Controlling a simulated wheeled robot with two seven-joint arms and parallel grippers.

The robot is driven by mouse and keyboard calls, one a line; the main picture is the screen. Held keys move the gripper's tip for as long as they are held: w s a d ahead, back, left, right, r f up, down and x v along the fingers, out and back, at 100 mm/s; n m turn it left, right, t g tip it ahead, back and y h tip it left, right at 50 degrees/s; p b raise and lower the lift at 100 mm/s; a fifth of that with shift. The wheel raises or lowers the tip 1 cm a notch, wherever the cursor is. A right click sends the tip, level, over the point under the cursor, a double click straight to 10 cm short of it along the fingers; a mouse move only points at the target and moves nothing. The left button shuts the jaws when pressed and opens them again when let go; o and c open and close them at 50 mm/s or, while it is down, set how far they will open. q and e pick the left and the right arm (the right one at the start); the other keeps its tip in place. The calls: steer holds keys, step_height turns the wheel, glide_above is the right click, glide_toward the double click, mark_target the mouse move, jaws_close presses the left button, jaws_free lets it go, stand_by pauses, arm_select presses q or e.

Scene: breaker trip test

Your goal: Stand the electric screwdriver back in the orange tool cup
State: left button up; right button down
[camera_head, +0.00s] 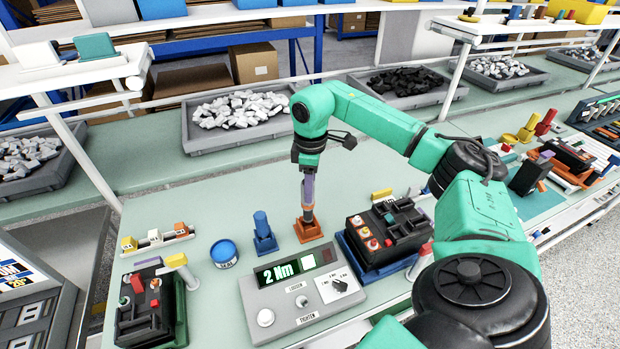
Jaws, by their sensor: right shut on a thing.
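My right gripper (308,170) points straight down over the bench and is shut on the electric screwdriver (308,192), a slim upright tool with a purple and grey body. The orange tool cup (307,231) is directly below, with a wide square base on the green bench top. The screwdriver's lower end meets the cup's opening in the picture; I cannot tell how deep it sits. The screwdriver's upper end is hidden by the gripper. My left gripper is not in view.
A blue holder (264,243) with a blue tool stands left of the cup. A torque controller (297,296) reading "2 Nm" is in front. A black breaker unit (388,231) in a blue tray is close on the right. A blue tin (224,254) stands further left. Bench behind the cup is clear.

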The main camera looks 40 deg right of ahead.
steer(key=shift+f+b, duration=1.85)
steer(key=shift+f, duration=0.95)
steer(key=shift+c, duration=1.9)
jaws_free()
steer(key=shift+r, duration=0.1)
step_height(320, 180, up, 9)
steer(key=shift+f+b, duration=0.15)
steer(key=shift+b, duration=0.4)
step_height(320, 180, up, 6)
steer(key=p, duration=0.3)
steer(key=shift+s, duration=0.1)
